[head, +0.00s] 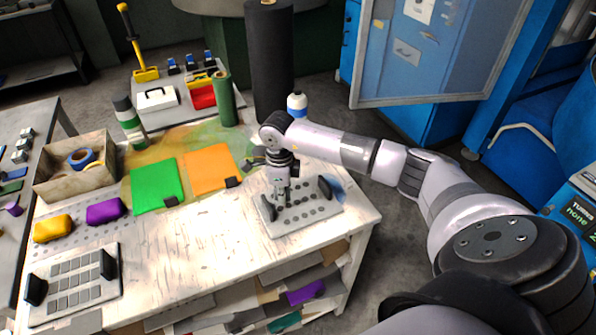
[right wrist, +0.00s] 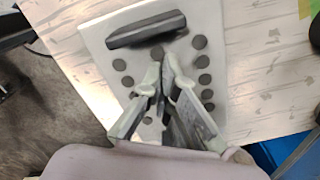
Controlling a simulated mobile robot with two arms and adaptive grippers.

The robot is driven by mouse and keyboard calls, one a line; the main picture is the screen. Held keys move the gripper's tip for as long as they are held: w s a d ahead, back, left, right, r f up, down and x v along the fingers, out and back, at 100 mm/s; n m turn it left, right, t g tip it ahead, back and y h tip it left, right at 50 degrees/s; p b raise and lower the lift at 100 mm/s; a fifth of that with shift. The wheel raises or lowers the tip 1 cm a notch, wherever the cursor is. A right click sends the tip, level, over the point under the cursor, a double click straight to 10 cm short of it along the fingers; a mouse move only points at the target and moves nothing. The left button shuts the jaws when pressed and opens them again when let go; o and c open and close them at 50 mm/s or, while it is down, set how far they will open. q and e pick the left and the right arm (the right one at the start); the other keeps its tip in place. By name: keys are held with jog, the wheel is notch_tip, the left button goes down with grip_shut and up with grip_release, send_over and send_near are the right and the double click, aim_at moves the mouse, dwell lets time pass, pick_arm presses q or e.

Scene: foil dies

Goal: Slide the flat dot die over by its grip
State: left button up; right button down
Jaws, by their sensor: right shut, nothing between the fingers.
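The flat dot die (head: 286,229) is a light grey plate with rows of dark round dots, lying at the table's right end. It has a black upright grip at each end, a left grip (head: 267,209) and a right grip (head: 324,189). My right gripper (head: 283,201) points down over the plate between the grips, shut and empty. In the right wrist view, the gripper's fingertips (right wrist: 163,68) are over the dots, apart from one black grip (right wrist: 146,29); the die (right wrist: 208,20) fills the middle. Whether the fingertips touch the plate cannot be told. My left gripper is not in view.
A second grey die with rectangular marks (head: 84,289) lies at the table's front left. Green (head: 157,187) and orange (head: 211,168) sheets lie behind. A box of tape rolls (head: 108,178), a green roll (head: 223,101) and a white-and-blue bottle (head: 297,104) stand farther back. The table's middle front is clear.

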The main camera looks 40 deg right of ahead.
jog(key=shift+a, duration=0.15)
